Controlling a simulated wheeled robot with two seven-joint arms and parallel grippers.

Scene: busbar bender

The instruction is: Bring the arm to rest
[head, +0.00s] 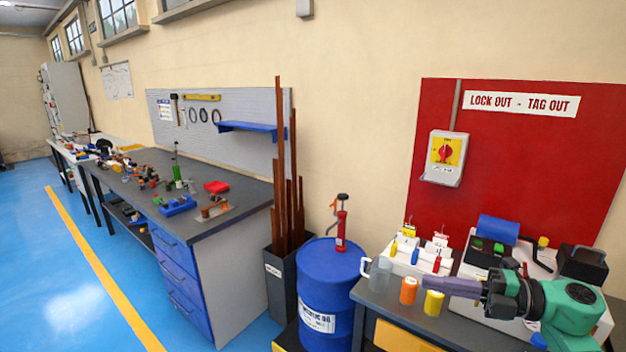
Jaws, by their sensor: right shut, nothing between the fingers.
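My right gripper (440,287) comes in from the lower right on its green and black arm. Its grey fingers are shut, with nothing seen between them. They point left in front of the small dark table (380,300), close to a yellow cup (433,303) and an orange cup (408,290) in the picture. I cannot tell how far above the table the fingers are. My left gripper is out of view.
A blue drum (328,280) with a red hand pump stands left of the table. A bin (279,290) of upright copper bars is beside it. A cluttered workbench (225,215) runs along the wall. A red lock-out board (520,140) hangs behind the table. The blue floor at left is clear.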

